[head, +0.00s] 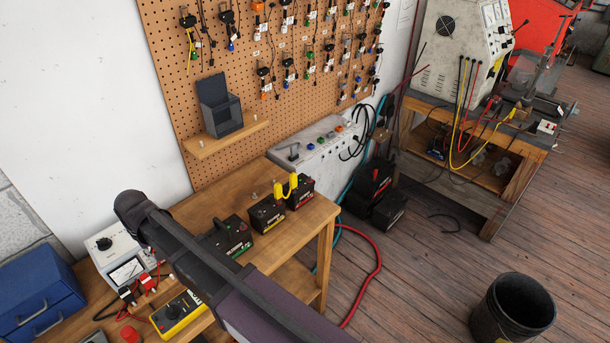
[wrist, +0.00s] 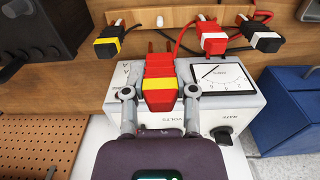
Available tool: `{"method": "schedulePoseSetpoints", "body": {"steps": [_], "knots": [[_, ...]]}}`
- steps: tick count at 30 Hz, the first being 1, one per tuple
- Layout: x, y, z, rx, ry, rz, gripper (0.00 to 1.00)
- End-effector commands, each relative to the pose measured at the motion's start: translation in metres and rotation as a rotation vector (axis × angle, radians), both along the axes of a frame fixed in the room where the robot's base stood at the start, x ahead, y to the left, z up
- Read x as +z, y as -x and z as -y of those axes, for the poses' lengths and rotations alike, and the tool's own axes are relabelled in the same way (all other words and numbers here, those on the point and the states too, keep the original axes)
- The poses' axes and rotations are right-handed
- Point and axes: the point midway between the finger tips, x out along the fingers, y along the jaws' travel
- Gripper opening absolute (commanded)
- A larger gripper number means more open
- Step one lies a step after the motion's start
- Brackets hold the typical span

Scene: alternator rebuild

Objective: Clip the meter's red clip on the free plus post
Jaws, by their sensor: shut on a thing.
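My gripper (wrist: 159,92) is shut on a red clip (wrist: 158,70) with a yellow band, in the middle of the wrist view. The clip is in front of the pale meter (wrist: 245,105), which has a white dial and a black knob. I cannot tell whether the clip still touches the wooden rail behind it. In the head view the meter (head: 103,242) stands at the lower left of the bench, and my arm hides the gripper and held clip. Black batteries (head: 268,213) stand in a row on the bench. Their individual posts are too small to tell apart.
A yellow device (head: 178,313) lies on the bench near a blue drawer box (head: 40,295). A shelf (head: 225,137) juts from the pegboard above the bench.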

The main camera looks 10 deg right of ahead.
Motion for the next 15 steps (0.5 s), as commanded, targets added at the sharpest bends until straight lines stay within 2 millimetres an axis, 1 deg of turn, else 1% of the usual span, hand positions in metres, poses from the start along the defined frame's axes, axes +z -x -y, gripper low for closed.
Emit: {"method": "schedulePoseSetpoints", "body": {"steps": [1, 15], "knots": [[0.009, 0.0, 0.0, 0.0, 0.0, 0.0, 0.13], [0.048, 0.0, 0.0, 0.0, 0.0, 0.0, 0.13]]}}
